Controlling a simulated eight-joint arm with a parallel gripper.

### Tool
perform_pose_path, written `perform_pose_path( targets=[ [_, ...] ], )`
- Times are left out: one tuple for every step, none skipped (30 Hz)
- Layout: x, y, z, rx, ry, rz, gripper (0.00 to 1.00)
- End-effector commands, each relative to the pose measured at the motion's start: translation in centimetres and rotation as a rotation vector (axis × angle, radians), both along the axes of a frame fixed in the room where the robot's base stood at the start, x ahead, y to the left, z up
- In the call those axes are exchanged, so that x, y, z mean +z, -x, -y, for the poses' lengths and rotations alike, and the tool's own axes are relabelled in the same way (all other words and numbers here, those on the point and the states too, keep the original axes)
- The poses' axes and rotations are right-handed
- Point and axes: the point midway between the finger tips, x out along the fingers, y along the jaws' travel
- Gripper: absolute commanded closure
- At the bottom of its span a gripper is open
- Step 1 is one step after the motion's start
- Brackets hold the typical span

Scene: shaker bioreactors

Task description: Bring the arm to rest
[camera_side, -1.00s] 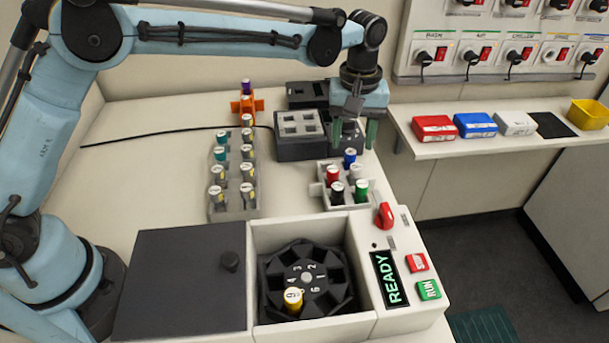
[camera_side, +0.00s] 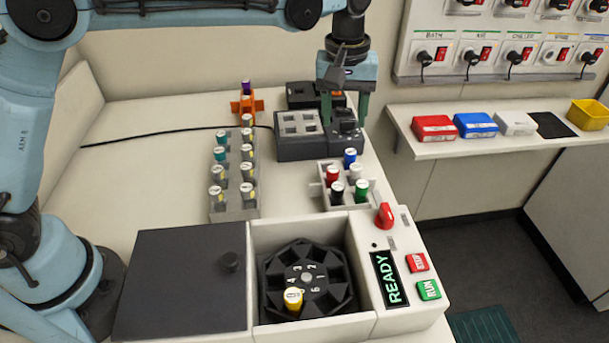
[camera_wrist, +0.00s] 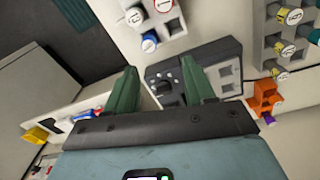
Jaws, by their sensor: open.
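My gripper (camera_side: 345,108) is open and empty, with green fingers pointing down. In the side view it hangs above the back of the bench, in front of or over the grey block device with a dark knob (camera_side: 347,127). In the wrist view the two green fingers (camera_wrist: 163,90) stand apart with nothing between them, and the grey device (camera_wrist: 205,75) shows beyond them. My arm reaches in from the left, its upper links cut off by the top of the side view.
A rack of capped vials (camera_side: 234,205), a smaller vial rack (camera_side: 330,203) and an orange holder (camera_side: 246,105) stand on the bench. The bench's left part is clear.

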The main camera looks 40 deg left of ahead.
Motion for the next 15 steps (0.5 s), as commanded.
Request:
perform_pose_path(
  targets=[
    [0.8,0.6,-1.0,-0.016,0.005,0.021,0.46],
    [1.3,1.0,-1.6,-0.029,0.007,0.035,0.46],
    [1.9,1.4,-2.3,-0.048,0.011,0.057,0.46],
    [2.3,1.8,-2.8,-0.064,0.012,0.071,0.46],
    [2.6,2.2,-3.4,-0.077,0.014,0.087,0.46],
    [3.1,2.8,-4.1,-0.096,0.014,0.106,0.46],
    [3.4,3.2,-4.6,-0.111,0.014,0.122,0.46],
    [3.7,3.7,-5.1,-0.125,0.014,0.137,0.46],
    [4.0,4.3,-5.8,-0.142,0.013,0.158,0.46],
    [4.3,4.8,-6.3,-0.158,0.011,0.174,0.46],
    [4.5,5.3,-6.8,-0.172,0.009,0.19,0.46],
    [4.7,6.0,-7.5,-0.19,0.006,0.21,0.46],
    [4.8,6.6,-7.9,-0.204,0.003,0.225,0.46],
    [4.9,7.1,-8.4,-0.217,0.0,0.241,0.46],
    [5.0,7.9,-9.0,-0.236,-0.006,0.261,0.46]
  ],
)
